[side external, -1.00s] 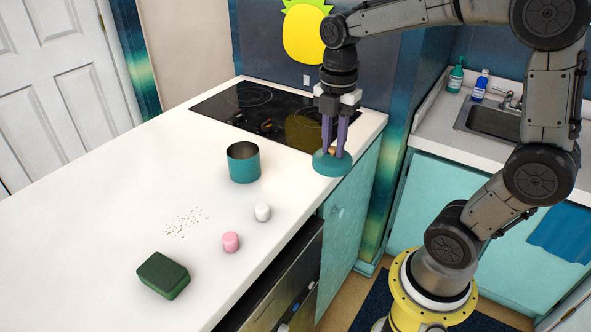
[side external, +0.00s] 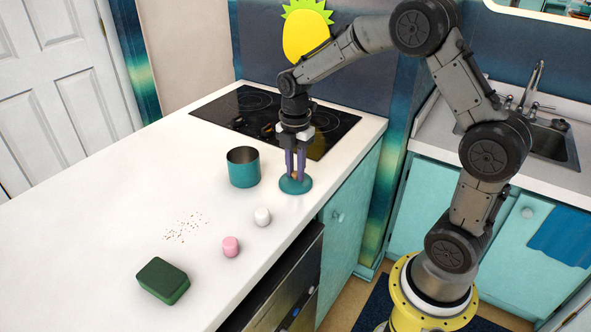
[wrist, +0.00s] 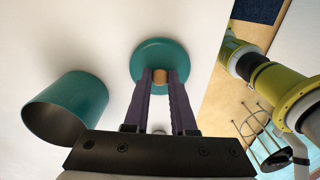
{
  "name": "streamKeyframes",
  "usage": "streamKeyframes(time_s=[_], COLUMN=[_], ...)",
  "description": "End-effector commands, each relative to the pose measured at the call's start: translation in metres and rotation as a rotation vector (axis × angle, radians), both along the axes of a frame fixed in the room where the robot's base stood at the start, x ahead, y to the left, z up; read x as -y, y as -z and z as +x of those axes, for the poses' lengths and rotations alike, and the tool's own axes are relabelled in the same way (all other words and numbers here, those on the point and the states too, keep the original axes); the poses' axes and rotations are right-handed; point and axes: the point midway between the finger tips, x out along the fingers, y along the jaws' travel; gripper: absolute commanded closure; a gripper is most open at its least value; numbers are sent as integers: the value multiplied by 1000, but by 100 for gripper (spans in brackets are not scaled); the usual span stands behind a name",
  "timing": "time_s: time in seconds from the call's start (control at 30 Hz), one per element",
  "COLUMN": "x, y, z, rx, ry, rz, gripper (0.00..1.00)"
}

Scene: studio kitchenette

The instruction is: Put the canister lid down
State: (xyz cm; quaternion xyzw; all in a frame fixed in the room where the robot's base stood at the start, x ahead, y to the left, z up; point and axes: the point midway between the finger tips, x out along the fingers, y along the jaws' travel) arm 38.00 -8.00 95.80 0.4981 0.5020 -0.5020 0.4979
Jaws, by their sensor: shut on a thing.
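The canister lid is a teal disc (side external: 296,186) with a small wooden knob (wrist: 160,76). My gripper (side external: 295,174) points straight down and is shut on the knob, its two purple fingers on either side. The lid is level, at or just above the white counter to the right of the canister; I cannot tell whether it touches. The teal canister (side external: 243,168) stands upright and open on the counter, apart from the lid. In the wrist view the canister (wrist: 66,108) is at the left and the lid (wrist: 150,53) is ahead of the fingers.
A black cooktop (side external: 262,118) lies behind the lid. A white marshmallow-like piece (side external: 262,216), a pink one (side external: 230,247), crumbs (side external: 184,228) and a dark green sponge-like block (side external: 163,280) lie nearer on the counter (side external: 90,190). The counter's edge is close at the right.

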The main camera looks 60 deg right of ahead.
Motion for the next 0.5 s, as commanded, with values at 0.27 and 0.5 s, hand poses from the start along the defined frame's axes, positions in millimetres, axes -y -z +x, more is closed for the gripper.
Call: streamKeyframes(time_s=[0.27, 0.5], x=[0, 0], y=[3, 6], z=[0, 0], rx=[2, 2], ry=[0, 0], rz=[0, 0], gripper=[100, 65])
